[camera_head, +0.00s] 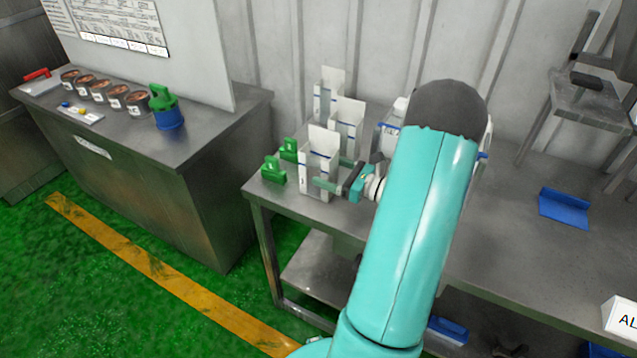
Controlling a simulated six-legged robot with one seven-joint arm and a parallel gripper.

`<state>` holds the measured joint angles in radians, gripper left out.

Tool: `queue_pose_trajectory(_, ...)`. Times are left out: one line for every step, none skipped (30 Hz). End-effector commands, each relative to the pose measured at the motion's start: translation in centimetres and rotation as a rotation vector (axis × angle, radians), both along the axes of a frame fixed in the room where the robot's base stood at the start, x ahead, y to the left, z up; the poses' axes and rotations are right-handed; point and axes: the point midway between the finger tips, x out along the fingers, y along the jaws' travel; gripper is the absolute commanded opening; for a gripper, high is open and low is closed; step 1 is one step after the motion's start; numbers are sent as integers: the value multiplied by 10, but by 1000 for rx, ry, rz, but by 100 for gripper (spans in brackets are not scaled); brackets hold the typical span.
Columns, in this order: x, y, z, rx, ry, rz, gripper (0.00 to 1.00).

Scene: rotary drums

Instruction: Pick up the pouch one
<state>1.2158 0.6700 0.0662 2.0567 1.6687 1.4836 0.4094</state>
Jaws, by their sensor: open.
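Several white upright pouch-like packets stand in pale holders at the left end of the metal table. The nearest packet (323,143) is beside my gripper, a middle packet (349,112) is behind it, and a far packet (332,78) is against the wall side. I cannot read which one is pouch one. My gripper (335,174) is open, its green fingers pointing left at the nearest packet's holder. I cannot tell whether the fingers touch it. My teal arm hides part of the table to the right.
Two green blocks (274,170) stand left of the holders at the table (500,235) edge. A blue tray (565,207) lies at right, with a white box (620,318) near the front. A separate left bench (200,137) holds several round containers and a green-handled blue object (170,120).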

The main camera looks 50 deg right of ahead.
Motion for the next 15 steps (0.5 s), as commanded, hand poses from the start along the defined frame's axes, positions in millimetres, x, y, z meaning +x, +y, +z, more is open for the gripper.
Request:
queue_pose_trajectory(8, 3, 1, -1, 0, 2, 80)
queue_pose_trajectory(13, 4, 1, -1, 0, 2, 80)
queue_pose_trajectory(20, 6, 2, -1, -1, 3, 80)
queue_pose_trajectory(24, 8, 2, -1, -1, 3, 80)
queue_pose_trajectory(29, 9, 2, -1, 0, 2, 80)
queue_pose_trajectory(33, 10, 2, -1, 0, 1, 80)
queue_pose_trajectory(36, 10, 2, -1, 0, 1, 80)
queue_pose_trajectory(37, 11, 2, -1, 0, 0, 80)
queue_pose_trajectory(38, 11, 2, -1, 0, 0, 80)
queue_pose_trajectory(38, 11, 2, -1, 0, -1, 80)
queue_pose_trajectory(38, 11, 2, -1, 0, -1, 80)
queue_pose_trajectory(38, 11, 2, -1, 0, -1, 80)
queue_pose_trajectory(38, 11, 2, -1, 0, -1, 80)
queue_pose_trajectory(38, 11, 2, -1, 0, -1, 80)
queue_pose_trajectory(38, 11, 2, -1, 0, -1, 74)
